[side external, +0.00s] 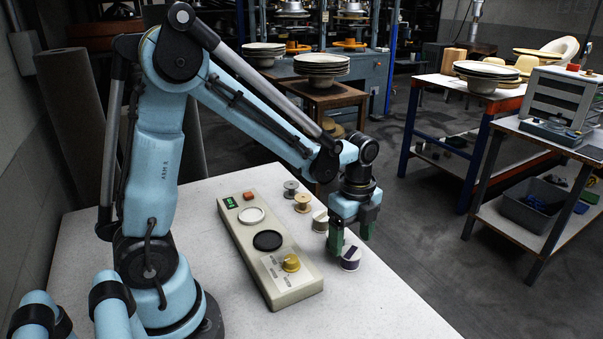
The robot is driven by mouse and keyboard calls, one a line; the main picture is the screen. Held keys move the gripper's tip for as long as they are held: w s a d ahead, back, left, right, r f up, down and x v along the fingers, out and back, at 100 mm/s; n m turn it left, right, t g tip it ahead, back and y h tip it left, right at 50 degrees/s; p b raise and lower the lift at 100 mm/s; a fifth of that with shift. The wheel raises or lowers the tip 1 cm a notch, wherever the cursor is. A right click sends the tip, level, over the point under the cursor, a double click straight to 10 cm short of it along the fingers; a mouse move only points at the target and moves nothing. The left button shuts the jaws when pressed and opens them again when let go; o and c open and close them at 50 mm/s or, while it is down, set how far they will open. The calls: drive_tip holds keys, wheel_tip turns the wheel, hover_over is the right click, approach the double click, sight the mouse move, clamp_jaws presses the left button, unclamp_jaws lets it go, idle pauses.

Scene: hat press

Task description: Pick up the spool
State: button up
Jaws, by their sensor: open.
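Several spools stand in a row on the white table (380,300), along the right side of a beige panel. They are a grey spool (290,188), a copper-brown spool (302,203), a cream spool (320,222) and a purple spool (350,263) nearest the camera. My gripper (351,245) points down with its green fingers apart at the purple spool. The left finger overlaps that spool's edge in the picture. I cannot tell whether it touches. Nothing shows held between the fingers. The top of the purple spool is partly hidden.
The long beige panel (238,232) carries a white disc (251,215), a black disc (267,241), a yellow piece (291,263) and an orange block (248,195). The table's front right is clear. Workbenches with stacked plates stand beyond the table.

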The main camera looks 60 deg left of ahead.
sight(350, 251)
drive_tip(key=shift+s+d+f, duration=0.15)
drive_tip(key=shift+f, duration=2)
drive_tip(key=c, duration=1)
drive_tip(key=shift+r, duration=0.1)
drive_tip(key=shift+c, duration=0.2)
